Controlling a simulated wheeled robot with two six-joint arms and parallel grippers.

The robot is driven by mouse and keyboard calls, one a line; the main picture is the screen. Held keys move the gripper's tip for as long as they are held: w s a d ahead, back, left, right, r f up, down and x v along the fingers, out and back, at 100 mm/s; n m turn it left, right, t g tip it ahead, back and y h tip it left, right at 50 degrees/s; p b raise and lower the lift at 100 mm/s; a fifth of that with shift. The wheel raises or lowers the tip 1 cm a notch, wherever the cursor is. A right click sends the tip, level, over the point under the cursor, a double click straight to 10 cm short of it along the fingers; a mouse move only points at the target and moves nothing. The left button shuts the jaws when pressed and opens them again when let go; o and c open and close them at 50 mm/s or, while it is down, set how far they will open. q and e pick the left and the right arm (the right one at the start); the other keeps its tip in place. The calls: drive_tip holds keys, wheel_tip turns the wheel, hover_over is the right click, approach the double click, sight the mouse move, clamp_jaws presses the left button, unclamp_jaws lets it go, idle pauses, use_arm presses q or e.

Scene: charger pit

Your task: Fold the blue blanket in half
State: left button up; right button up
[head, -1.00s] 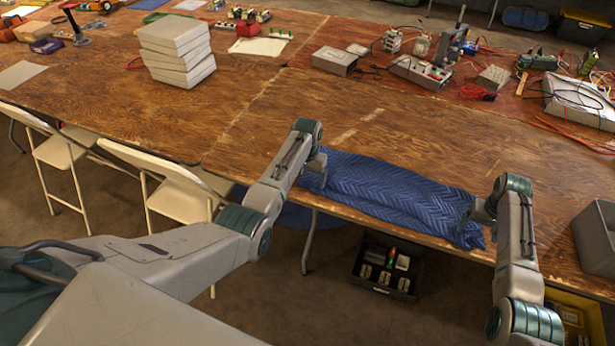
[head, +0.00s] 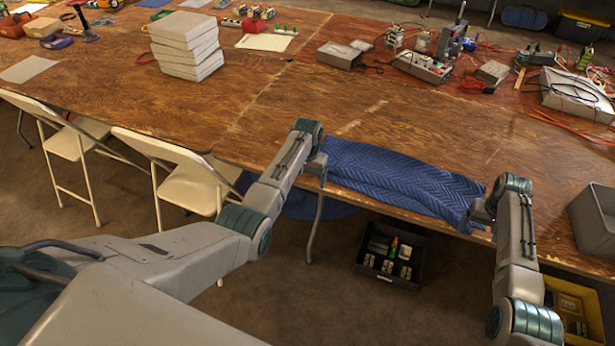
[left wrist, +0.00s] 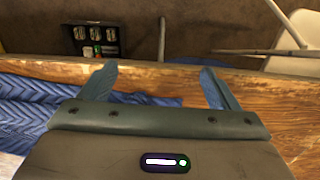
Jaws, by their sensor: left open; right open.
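The blue blanket (head: 400,182) lies as a long, narrow quilted strip along the front edge of the wooden table (head: 350,110) in the head view. My left gripper (head: 318,180) is at its left end, and my right gripper (head: 478,214) is at its right end. In the left wrist view the left gripper (left wrist: 156,75) is open with its fingers apart. The blanket (left wrist: 40,105) shows left of and between those fingers, by the table edge. The right gripper is open; its fingertips are small and partly hidden by its wrist.
A black bin (head: 390,258) with small items stands on the floor below the blanket. A grey bin (head: 592,220) is right of my right arm. Folding chairs (head: 195,185) stand at the left front edge.

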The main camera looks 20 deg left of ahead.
wheel_tip(320, 180, up, 8)
drive_tip(key=p, duration=0.8)
drive_tip(key=shift+w+f, duration=0.1)
drive_tip(key=shift+w, duration=0.05)
